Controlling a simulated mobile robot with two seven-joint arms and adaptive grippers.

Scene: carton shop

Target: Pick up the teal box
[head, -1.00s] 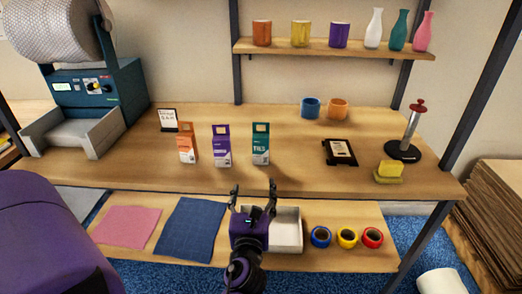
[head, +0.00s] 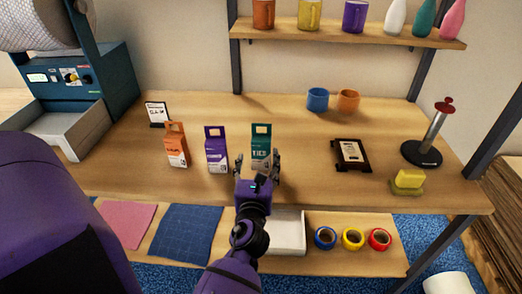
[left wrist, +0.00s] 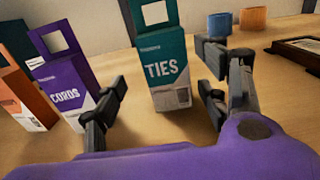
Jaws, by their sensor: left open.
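The teal box (head: 261,141), with a white lower part marked "TIES", stands upright on the wooden table. In the left wrist view the teal box (left wrist: 163,65) stands ahead, between my fingers and a little beyond them. My left gripper (head: 259,164) is open and just in front of the box; its fingers also show in the left wrist view (left wrist: 160,98). The fingers hide the lower part of the box in the head view. I see no finger pressed on the box. My right gripper is not in view.
A purple box (head: 216,150) and an orange box (head: 176,146) stand close to the left. A dark framed card (head: 351,154), a yellow sponge (head: 408,181) and a stamp-like stand (head: 422,151) are to the right. Blue (head: 317,99) and orange (head: 348,101) mugs stand behind.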

